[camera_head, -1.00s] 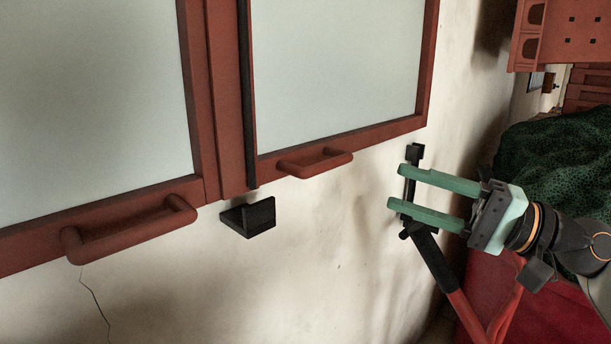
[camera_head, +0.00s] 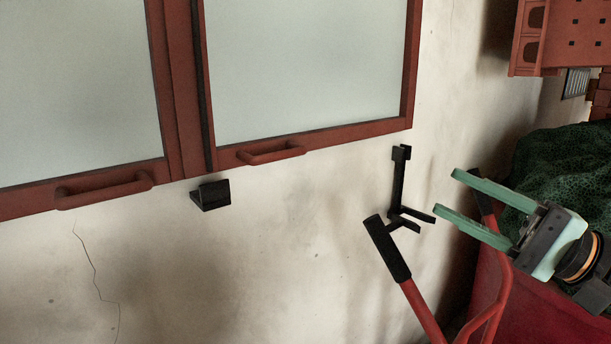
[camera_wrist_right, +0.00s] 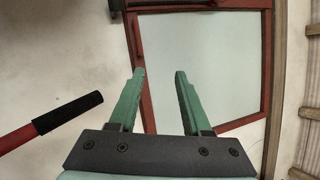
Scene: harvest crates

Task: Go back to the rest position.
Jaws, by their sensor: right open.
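My right gripper (camera_head: 447,192) is open and empty, with its green fingers apart. In the head view it is at the right, in front of the wall and to the right of a black wall bracket (camera_head: 398,180). It touches nothing that I can see. In the right wrist view the open fingers (camera_wrist_right: 160,74) point toward a red-framed cabinet with a pale panel (camera_wrist_right: 200,60). My left gripper is in neither view.
A red tubular handle with a black grip (camera_head: 388,250) rises close to the right gripper. Red-framed cabinet doors with handles (camera_head: 272,152) and a small black bracket (camera_head: 211,195) are at the left. Dark green cloth (camera_head: 560,165) and red crates (camera_head: 575,30) are at the right.

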